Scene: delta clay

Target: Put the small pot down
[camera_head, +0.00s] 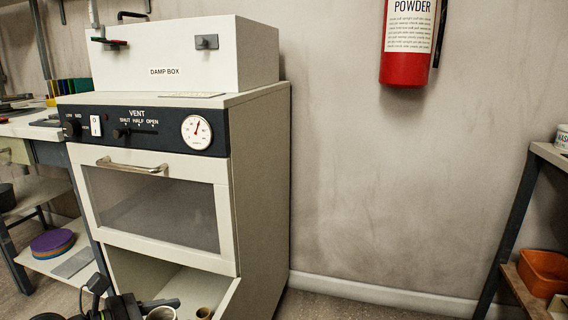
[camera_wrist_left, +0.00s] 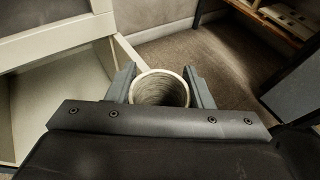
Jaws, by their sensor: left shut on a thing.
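The small pot (camera_wrist_left: 160,92) is a pale, round, open-topped vessel with a ridged inside, seen from above in the left wrist view. My left gripper (camera_wrist_left: 160,86) is shut on it, one grey finger on each side. The pot is in front of the cream cabinet's open lower compartment (camera_head: 160,274). Its height above what lies below cannot be told. My right gripper is in neither view.
A small tan round thing (camera_head: 204,313) shows beside the pot at the bottom edge. The cabinet has a glazed door (camera_head: 155,208), shut, and a damp box (camera_head: 170,55) on top. A shelf rack (camera_head: 512,215) stands at the right. Bare floor (camera_head: 345,304) lies between.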

